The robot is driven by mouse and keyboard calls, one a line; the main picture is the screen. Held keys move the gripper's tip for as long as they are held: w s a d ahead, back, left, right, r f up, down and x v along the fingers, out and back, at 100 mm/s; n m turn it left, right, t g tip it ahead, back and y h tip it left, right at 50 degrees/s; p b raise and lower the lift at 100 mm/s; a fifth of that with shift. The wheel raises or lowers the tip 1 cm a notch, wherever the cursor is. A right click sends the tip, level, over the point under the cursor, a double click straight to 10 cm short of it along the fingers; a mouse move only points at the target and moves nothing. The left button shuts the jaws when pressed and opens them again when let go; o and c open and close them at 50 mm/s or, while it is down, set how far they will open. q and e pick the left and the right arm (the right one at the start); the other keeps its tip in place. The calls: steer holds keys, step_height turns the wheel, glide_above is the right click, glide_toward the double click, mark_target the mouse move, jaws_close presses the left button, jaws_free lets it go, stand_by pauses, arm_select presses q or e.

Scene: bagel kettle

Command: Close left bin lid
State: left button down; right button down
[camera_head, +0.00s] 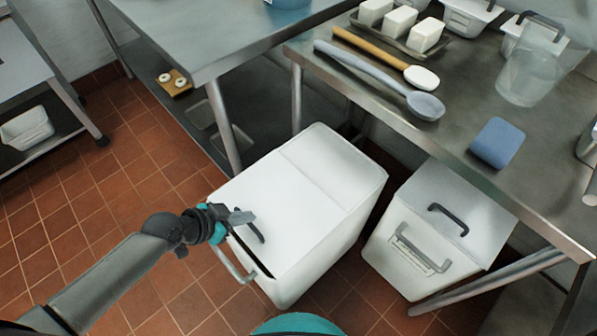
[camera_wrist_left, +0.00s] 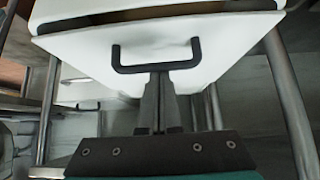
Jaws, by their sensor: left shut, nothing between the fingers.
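The left bin (camera_head: 318,260) is a white floor bin with a white lid (camera_head: 300,195). A dark gap shows between the lid's front edge and the bin body, so the lid is slightly raised there. The lid's dark handle (camera_head: 250,232) is near that front edge; it also shows in the left wrist view (camera_wrist_left: 156,67). My left gripper (camera_head: 243,217) is shut and empty, at the handle. In the left wrist view its fingertips (camera_wrist_left: 159,78) are right by the handle's bar; I cannot tell whether they touch. My right gripper is not in view.
A smaller white bin (camera_head: 405,262) with a dark lid handle stands at the right, under the steel table (camera_head: 455,150). That table carries spoons, a blue sponge (camera_head: 497,142) and a clear jug (camera_head: 530,70). The tiled floor (camera_head: 120,190) at left is clear.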

arm_select(q)
steer(key=shift+s+a+f, duration=0.1)
steer(key=shift+s+a, duration=0.65)
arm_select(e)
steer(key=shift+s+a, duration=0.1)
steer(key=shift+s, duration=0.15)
arm_select(q)
steer(key=shift+s+a, duration=0.1)
steer(key=shift+s, duration=0.05)
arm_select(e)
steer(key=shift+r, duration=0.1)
